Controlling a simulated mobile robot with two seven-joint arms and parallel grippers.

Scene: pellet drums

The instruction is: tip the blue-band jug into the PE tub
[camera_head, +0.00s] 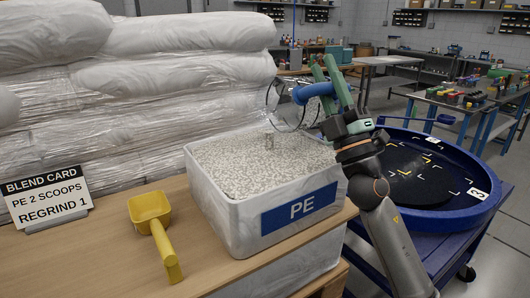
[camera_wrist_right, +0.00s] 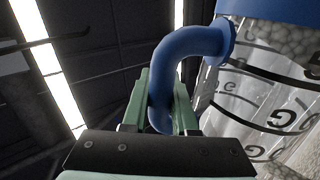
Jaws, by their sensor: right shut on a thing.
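The clear jug (camera_head: 285,106) with blue parts is held tilted above the PE tub (camera_head: 304,210), its body to the left of my right gripper. My right gripper (camera_head: 328,82) has green fingers shut on the jug's blue handle (camera_head: 313,92). The right wrist view shows the handle (camera_wrist_right: 195,42) between the green fingers (camera_wrist_right: 165,105), and the jug (camera_wrist_right: 265,90) with dark markings and pale pellets inside. The white tub is filled with pale pellets. A small faint shape shows under the jug; I cannot tell whether it is falling pellets. My left gripper is not in view.
A yellow scoop (camera_head: 153,222) lies on the wooden table left of the tub. A blend card (camera_head: 47,197) stands at far left. Wrapped bags (camera_head: 180,60) are stacked behind. A round blue tray (camera_head: 440,213) with a black inside is at right.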

